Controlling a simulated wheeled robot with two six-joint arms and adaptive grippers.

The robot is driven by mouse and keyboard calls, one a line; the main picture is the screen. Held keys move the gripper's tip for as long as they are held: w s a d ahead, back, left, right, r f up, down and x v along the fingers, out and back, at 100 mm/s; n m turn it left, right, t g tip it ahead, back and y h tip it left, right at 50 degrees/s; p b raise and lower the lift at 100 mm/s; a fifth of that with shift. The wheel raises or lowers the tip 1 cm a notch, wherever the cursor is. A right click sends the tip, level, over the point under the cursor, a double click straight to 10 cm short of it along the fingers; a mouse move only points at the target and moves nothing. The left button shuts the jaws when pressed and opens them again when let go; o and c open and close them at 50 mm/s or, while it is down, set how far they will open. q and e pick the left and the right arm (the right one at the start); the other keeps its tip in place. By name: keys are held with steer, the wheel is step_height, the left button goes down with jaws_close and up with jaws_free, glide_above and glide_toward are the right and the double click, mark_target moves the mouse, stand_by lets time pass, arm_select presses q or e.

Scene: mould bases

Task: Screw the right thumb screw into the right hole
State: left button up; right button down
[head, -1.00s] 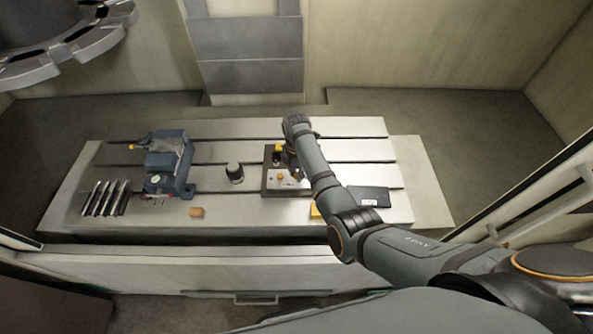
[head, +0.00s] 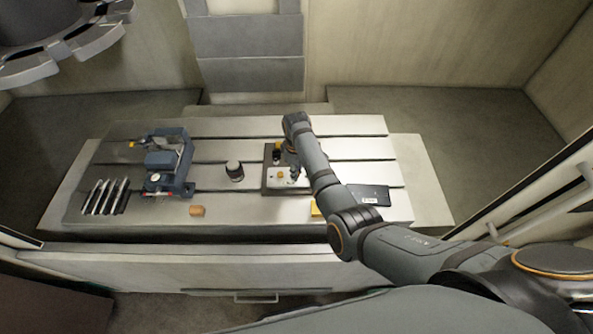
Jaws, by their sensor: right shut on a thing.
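The mould base (head: 268,186) is a dark plate with a pale block on it, lying on the slotted machine table. A small yellow-orange thumb screw (head: 280,174) shows on the left part of the pale block. My right gripper (head: 294,178) points down at the right part of the block, close over it. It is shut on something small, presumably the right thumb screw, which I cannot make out. The right hole is hidden under the gripper. My left gripper is not in view.
A blue vise (head: 168,165) stands on the left of the slotted table (head: 225,212), with several dark bars (head: 105,197) beside it. A dark cylinder (head: 234,171), a wooden block (head: 197,211), a yellow piece (head: 316,209) and a dark flat box (head: 370,194) lie around the mould base.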

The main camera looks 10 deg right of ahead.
steer(key=shift+m, duration=0.4)
steer(key=m, duration=0.2)
steer(key=shift+m, duration=0.4)
steer(key=m, duration=0.3)
steer(key=shift+m, duration=0.4)
steer(key=c, duration=1.6)
jaws_free()
steer(key=shift+m, duration=0.6)
steer(key=o, duration=0.5)
steer(key=shift+r, duration=2.45)
